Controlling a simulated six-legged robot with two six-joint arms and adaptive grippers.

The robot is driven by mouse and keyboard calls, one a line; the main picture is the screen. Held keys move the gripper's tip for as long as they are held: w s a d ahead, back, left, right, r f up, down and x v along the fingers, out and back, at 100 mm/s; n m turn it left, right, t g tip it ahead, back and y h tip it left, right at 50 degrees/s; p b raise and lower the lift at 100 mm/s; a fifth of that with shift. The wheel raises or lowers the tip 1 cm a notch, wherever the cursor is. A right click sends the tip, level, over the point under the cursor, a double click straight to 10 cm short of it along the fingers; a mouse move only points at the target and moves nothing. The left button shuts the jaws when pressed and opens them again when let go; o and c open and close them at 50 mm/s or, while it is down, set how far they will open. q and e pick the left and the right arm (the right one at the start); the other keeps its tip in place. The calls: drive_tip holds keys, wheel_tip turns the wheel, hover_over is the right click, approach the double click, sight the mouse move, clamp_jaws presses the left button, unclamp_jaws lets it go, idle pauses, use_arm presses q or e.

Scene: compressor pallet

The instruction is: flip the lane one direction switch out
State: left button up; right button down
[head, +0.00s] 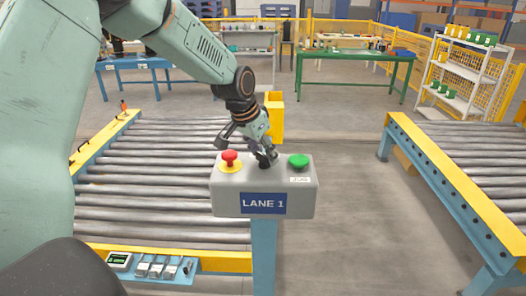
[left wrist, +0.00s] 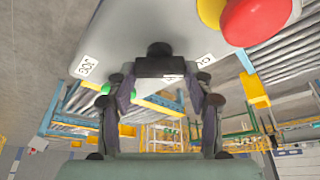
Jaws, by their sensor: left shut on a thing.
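The grey LANE 1 control box (head: 225,200) stands on a blue post in the middle of the head view. Its black direction switch (head: 265,163) sits on top between a red button and a green button. My left gripper (head: 263,152) comes down from above and is shut on the switch, whose black knob (left wrist: 160,50) also shows in the left wrist view. The fingers partly hide the switch in the head view, and I cannot tell which way it is turned. My right gripper is in neither view.
The red mushroom button (head: 230,157) on its yellow base is close left of the gripper, the green button (head: 299,161) close right. A roller conveyor (head: 150,188) lies at left, another (head: 480,160) at right. Open floor (head: 345,190) lies between.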

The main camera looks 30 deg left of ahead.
use_arm(q)
drive_tip(key=shift+s+f, duration=0.15)
drive_tip(key=shift+f, duration=0.1)
drive_tip(key=o, duration=0.8)
drive_tip(key=shift+c, duration=0.2)
drive_tip(key=o, duration=0.4)
drive_tip(key=shift+r, duration=0.1)
drive_tip(key=shift+r, duration=0.1)
drive_tip(key=shift+r, duration=0.55)
drive_tip(key=v, duration=1)
drive_tip(key=shift+s+r, duration=0.25)
drive_tip(key=shift+r, duration=0.1)
